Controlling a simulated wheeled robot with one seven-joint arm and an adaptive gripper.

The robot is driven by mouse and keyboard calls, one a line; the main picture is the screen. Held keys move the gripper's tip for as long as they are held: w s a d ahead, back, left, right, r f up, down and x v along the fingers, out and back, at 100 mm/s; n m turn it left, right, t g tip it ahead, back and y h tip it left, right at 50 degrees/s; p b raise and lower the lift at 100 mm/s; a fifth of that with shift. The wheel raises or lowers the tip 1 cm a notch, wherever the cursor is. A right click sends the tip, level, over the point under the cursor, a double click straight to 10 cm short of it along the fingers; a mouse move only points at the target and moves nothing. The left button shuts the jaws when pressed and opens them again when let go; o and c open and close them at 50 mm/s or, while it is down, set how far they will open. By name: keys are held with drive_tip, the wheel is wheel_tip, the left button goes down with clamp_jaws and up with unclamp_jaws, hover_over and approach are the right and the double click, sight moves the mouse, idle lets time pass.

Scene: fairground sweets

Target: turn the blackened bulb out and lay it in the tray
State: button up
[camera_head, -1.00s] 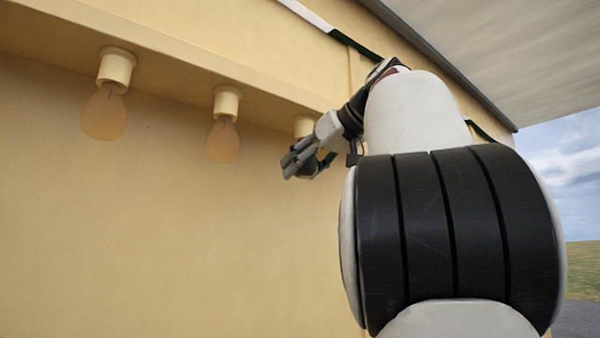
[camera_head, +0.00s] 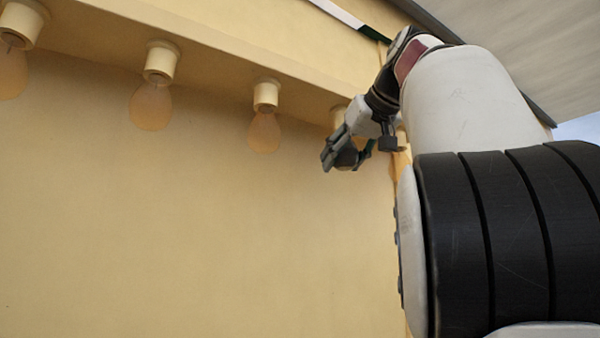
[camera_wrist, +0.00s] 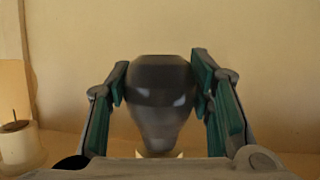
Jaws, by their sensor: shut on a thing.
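The blackened bulb (camera_wrist: 160,95) fills the middle of the wrist view, dark grey and smoky, its narrow neck toward the bottom of the picture. My gripper (camera_wrist: 162,90) is shut on it, with a green-padded finger on each side. A sliver of cream socket (camera_wrist: 160,154) shows at the neck; I cannot tell whether the bulb is still seated in it. In the head view my gripper (camera_head: 345,158) is below a socket (camera_head: 337,116) under the ledge, partly covering the dark bulb. The tray is not in view.
Amber bulbs hang from cream sockets along the ledge (camera_head: 215,85), the closest one (camera_head: 264,132) left of my gripper. A neighbouring bulb (camera_wrist: 12,85) shows at the left of the wrist view. The yellow wall (camera_head: 200,230) is close behind. Space below the bulbs is clear.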

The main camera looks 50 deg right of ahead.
drive_tip(key=shift+w+f+m+g+h+b, duration=0.1)
drive_tip(key=shift+m+g+h+b, duration=0.5)
drive_tip(key=shift+m+h+b, duration=0.5)
drive_tip(key=shift+m+g+h+b, duration=0.35)
drive_tip(key=shift+m+g+h, duration=0.05)
drive_tip(key=shift+m+h, duration=0.1)
drive_tip(key=o, duration=1.3)
drive_tip(key=shift+p, duration=0.3)
drive_tip(key=shift+s+r+n+t+y+p, duration=0.2)
drive_tip(key=shift+n+t+y+p, duration=0.5)
drive_tip(key=shift+p, duration=0.25)
drive_tip(key=shift+n+y+p, duration=0.5)
drive_tip(key=shift+p, duration=0.2)
